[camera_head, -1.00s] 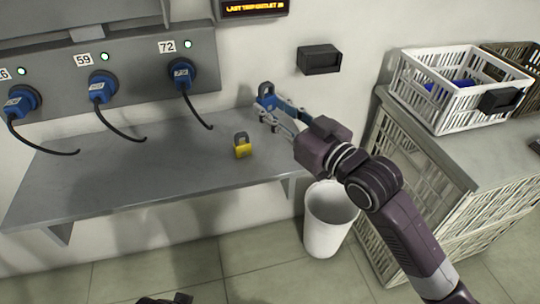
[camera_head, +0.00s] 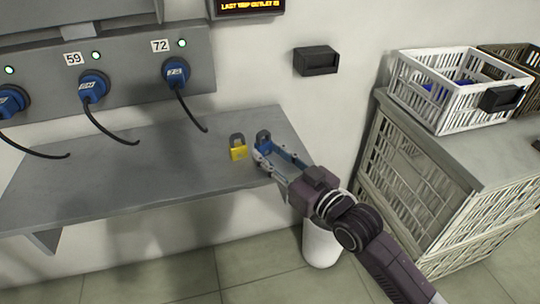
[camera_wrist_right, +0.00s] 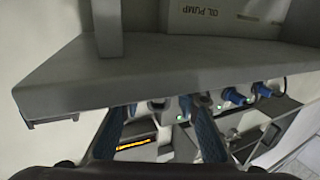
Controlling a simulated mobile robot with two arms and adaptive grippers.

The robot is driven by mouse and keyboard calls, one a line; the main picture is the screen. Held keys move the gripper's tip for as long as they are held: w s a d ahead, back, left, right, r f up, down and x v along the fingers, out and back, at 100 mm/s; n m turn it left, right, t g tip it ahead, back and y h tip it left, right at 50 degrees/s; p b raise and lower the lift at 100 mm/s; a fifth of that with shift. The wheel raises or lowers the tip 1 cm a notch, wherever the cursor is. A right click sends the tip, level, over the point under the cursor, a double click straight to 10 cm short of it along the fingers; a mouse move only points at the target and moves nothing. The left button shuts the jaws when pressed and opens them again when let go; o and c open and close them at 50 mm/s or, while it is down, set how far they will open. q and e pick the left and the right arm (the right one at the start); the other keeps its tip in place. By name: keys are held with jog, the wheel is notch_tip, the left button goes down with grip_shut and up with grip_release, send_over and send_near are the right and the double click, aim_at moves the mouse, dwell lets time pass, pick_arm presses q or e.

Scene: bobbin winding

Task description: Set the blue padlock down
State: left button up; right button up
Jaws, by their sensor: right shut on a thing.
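The blue padlock (camera_head: 264,144), with a dark shackle on top, is upright between the fingertips of my right gripper (camera_head: 262,157). The gripper is shut on it at the right end of the grey shelf (camera_head: 150,165). I cannot tell whether the padlock's underside touches the shelf. A yellow padlock (camera_head: 238,152) stands on the shelf just left of it, with a small gap. In the right wrist view the two fingers of my right gripper (camera_wrist_right: 158,130) show; the padlock is not clear there. My left gripper is not in view.
Blue plugs (camera_head: 93,88) with black cables hang from the wall panel (camera_head: 125,70) over the shelf's left part. A white bin (camera_head: 321,245) stands below the arm. A white crate (camera_head: 440,100) sits on the counter at right. The shelf's middle is clear.

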jog(key=shift+f, duration=0.1)
jog(key=o, duration=1.3)
jog(key=shift+r, duration=0.2)
jog(key=p+v, duration=0.1)
jog(key=v, duration=1.1)
jog(key=shift+p, duration=0.3)
